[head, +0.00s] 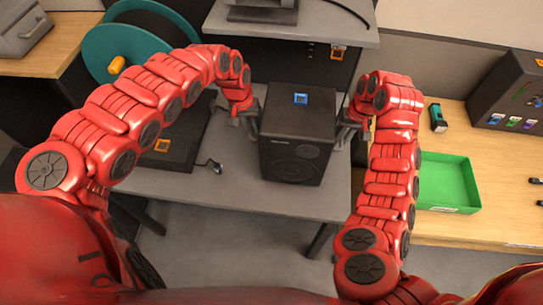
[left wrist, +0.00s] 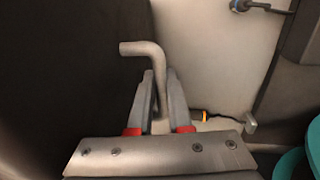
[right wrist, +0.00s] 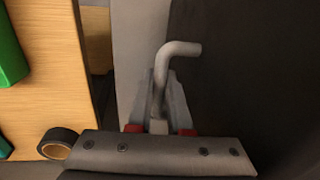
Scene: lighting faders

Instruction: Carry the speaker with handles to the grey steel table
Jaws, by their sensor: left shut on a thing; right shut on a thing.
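The dark box-shaped speaker (head: 297,130) with a round cone on its front is over a grey-topped table (head: 235,197) in the head view. I cannot tell whether its base touches the tabletop. My left gripper (head: 249,112) is at its left side, shut on a bent grey handle that shows in the left wrist view (left wrist: 150,52). My right gripper (head: 344,128) is at its right side, shut on the matching handle, seen in the right wrist view (right wrist: 175,52). The speaker looks upright.
A black flat box (head: 170,140) with an orange mark and a cable lies left of the speaker. A higher grey surface (head: 330,25) stands behind. A teal reel (head: 120,50) is at the back left. A green tray (head: 447,180) sits on a wooden table (head: 460,232) at right.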

